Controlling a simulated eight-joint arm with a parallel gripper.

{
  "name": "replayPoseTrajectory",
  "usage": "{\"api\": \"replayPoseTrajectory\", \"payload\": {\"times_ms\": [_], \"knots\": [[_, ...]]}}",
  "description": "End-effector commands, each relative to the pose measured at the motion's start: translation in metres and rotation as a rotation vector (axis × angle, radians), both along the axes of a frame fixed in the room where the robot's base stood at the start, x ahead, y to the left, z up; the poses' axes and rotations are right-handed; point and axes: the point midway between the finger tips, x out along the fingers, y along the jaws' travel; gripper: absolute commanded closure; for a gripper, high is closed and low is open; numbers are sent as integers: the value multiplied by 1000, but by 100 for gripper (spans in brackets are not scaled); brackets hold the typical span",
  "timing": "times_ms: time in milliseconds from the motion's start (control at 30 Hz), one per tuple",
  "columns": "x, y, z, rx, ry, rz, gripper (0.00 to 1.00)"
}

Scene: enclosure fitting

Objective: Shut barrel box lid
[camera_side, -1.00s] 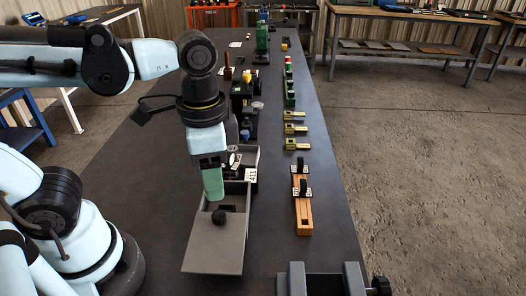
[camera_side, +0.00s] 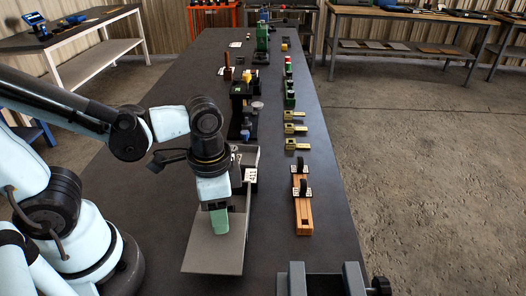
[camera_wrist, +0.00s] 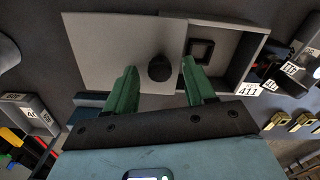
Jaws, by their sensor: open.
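The grey box (camera_wrist: 249,62) lies open, with a dark square frame inside and a "411" tag at its corner. Its flat grey lid (camera_side: 212,257) extends toward the camera in the side view, and the lid (camera_wrist: 105,45) is left of the box in the wrist view. A round black knob (camera_wrist: 160,69) stands on the lid. My gripper (camera_side: 219,229) is low over the lid and hides the knob in the side view. In the wrist view my gripper (camera_wrist: 159,64) has its green fingers apart, one on each side of the knob, with gaps visible.
A wooden block with black clips (camera_side: 303,205) lies right of the box. A grey vise-like fixture (camera_side: 322,280) is at the front edge. Brass latches (camera_side: 294,129) and several small parts line the table behind. Bare table lies left of the lid.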

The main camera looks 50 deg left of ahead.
Motion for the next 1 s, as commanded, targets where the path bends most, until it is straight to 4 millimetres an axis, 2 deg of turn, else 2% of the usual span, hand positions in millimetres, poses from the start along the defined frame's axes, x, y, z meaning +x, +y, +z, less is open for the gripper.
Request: {"api": "replayPoseTrajectory", "payload": {"times_ms": [233, 600, 867, 1000], "knots": [[0, 0, 0, 0, 0, 0, 46], [0, 0, 0, 0, 0, 0, 100], [1, 1, 0, 0, 0, 1, 100], [12, 12, 0, 0, 1, 7, 100]]}}
